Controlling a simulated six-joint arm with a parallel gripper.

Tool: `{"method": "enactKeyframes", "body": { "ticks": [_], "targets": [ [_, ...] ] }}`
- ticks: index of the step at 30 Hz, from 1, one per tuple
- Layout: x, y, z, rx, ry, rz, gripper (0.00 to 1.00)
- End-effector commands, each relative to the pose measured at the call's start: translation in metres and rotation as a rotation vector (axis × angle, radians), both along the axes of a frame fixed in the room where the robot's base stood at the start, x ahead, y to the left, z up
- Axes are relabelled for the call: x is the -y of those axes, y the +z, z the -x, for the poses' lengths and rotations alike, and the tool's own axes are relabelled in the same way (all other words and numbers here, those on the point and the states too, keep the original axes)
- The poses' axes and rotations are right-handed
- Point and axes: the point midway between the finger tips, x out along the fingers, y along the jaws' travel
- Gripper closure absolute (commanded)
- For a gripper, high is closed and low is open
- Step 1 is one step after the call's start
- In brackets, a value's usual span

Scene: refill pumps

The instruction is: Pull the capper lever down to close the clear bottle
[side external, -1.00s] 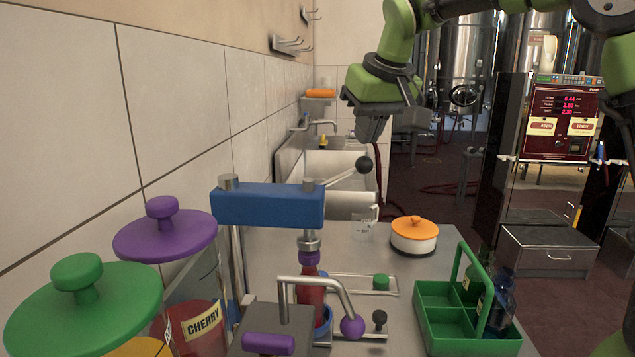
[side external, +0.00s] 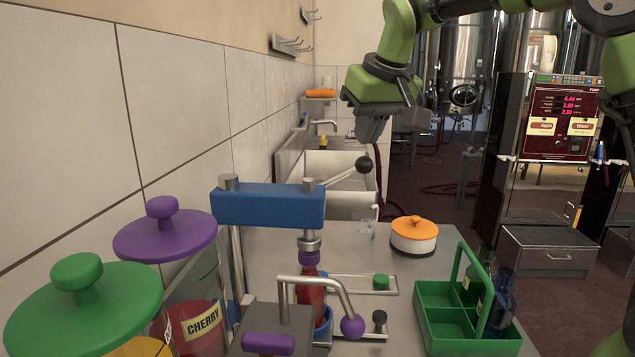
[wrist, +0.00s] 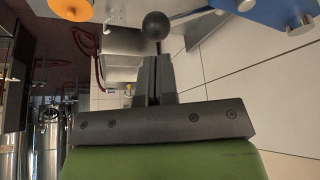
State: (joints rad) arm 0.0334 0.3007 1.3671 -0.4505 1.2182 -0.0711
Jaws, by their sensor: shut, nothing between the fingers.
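The capper (side external: 265,205) is a blue block on steel posts. Its lever (side external: 338,180) slants up to the right and ends in a black knob (side external: 364,164). A bottle (side external: 311,287) with red contents stands beneath the capper head, with a purple cap (side external: 309,258) at its top. My gripper (side external: 369,135) is shut and empty just above the knob in the side view. In the wrist view my shut fingers (wrist: 155,78) point toward the knob (wrist: 156,25); I cannot tell whether they touch it.
A purple-knobbed steel handle (side external: 320,288) stands in front of the bottle. A green carrier (side external: 447,320) with bottles and an orange-lidded pot (side external: 413,237) are to the right. Lidded jars, one labelled cherry (side external: 203,325), stand at left. A tiled wall lies behind the capper.

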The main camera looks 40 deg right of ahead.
Motion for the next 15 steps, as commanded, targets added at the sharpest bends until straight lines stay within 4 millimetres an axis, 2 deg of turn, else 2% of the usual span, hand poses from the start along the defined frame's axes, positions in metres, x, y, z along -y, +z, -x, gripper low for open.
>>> {"method": "enactKeyframes", "body": {
  "ticks": [15],
  "targets": [
    [0.000,-0.020,0.000,-0.002,-0.001,-0.001,1.00]
  ]
}}
